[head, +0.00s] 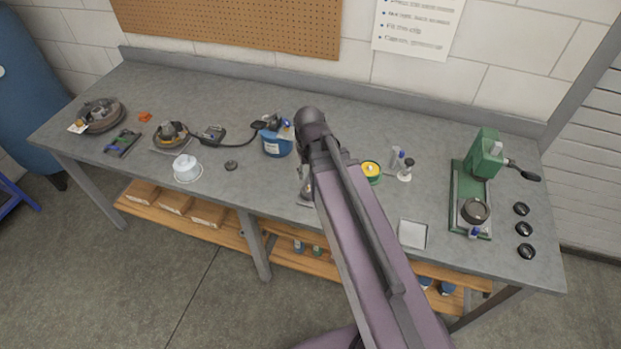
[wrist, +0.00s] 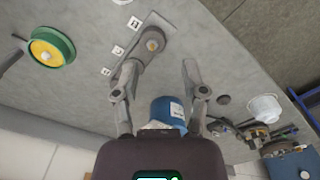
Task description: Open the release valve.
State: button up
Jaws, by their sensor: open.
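A grey plate (wrist: 150,22) lies on the bench in the wrist view, with small white marked labels beside it. It carries a round dark knob with a brass-coloured centre (wrist: 152,44), which may be the release valve; I cannot tell for sure. In the head view only an edge of this plate (head: 304,204) shows beside my arm, which hides the rest. My gripper (wrist: 160,70) is open and empty in the wrist view. The knob appears just beyond and between its fingertips, nearer the left one, apparently not gripped. My gripper is hidden behind my arm in the head view.
A blue labelled tub (head: 277,146) stands left of my arm, and a green-and-yellow round part (head: 371,171) right of it. A white lidded pot (head: 187,168) and a dark puck (head: 231,166) stand farther left. A green press (head: 470,190) stands right.

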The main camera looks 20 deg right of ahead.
jog(key=shift+s+f+m, duration=0.2)
jog(key=shift+s+m, duration=0.1)
jog(key=shift+s, duration=0.4)
jog(key=shift+s+f+m+b, duration=0.15)
jog(key=shift+s+f+b, duration=0.1)
jog(key=shift+s, duration=0.3)
jog(key=shift+s+f+m+b, duration=0.1)
jog(key=shift+s+m+b, duration=0.1)
jog(key=shift+s, duration=0.3)
jog(key=shift+a, duration=0.1)
